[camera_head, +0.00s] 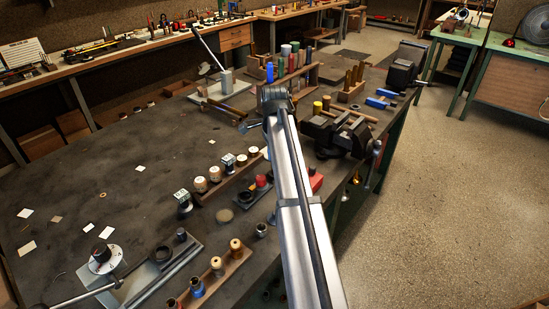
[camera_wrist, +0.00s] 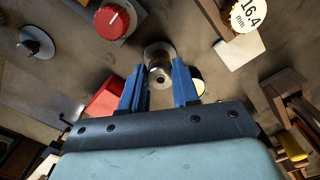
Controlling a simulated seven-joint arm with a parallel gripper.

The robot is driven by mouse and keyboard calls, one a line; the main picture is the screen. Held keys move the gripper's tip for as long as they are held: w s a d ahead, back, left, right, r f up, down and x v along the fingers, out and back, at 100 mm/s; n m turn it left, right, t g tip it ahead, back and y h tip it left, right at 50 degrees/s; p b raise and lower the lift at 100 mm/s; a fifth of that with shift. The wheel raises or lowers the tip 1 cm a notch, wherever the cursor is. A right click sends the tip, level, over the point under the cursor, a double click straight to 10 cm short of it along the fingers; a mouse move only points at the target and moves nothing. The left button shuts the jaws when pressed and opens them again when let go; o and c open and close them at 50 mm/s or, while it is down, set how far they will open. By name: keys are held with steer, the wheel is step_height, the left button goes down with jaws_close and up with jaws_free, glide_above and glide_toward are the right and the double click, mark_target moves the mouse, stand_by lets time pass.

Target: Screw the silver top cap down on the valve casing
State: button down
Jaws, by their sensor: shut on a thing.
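In the wrist view, my gripper (camera_wrist: 159,68) has two blue fingers closed on a small silver round piece (camera_wrist: 160,76) with a dark centre, seemingly the top cap. Just past it, between and beyond the fingertips, shows a wider round metal rim (camera_wrist: 158,50), likely the valve casing. The two line up closely, but I cannot tell whether they touch or how far the thread is engaged. In the head view my arm covers the gripper, and neither cap nor casing can be made out.
A red block (camera_wrist: 103,100) lies left of the fingers, and a red-topped round piece (camera_wrist: 113,22) is beyond. In the head view, a dark vise (camera_head: 335,137) stands right of my arm, and wooden racks (camera_head: 228,180) stand left.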

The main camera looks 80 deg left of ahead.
steer(key=c, duration=0.8)
jaws_free()
steer(key=shift+o, duration=1.1)
steer(key=n, duration=0.8)
steer(key=shift+w+d, duration=0.1)
steer(key=n, duration=0.4)
steer(key=shift+w+n, duration=0.1)
steer(key=shift+n, duration=2)
steer(key=shift+c, duration=0.3)
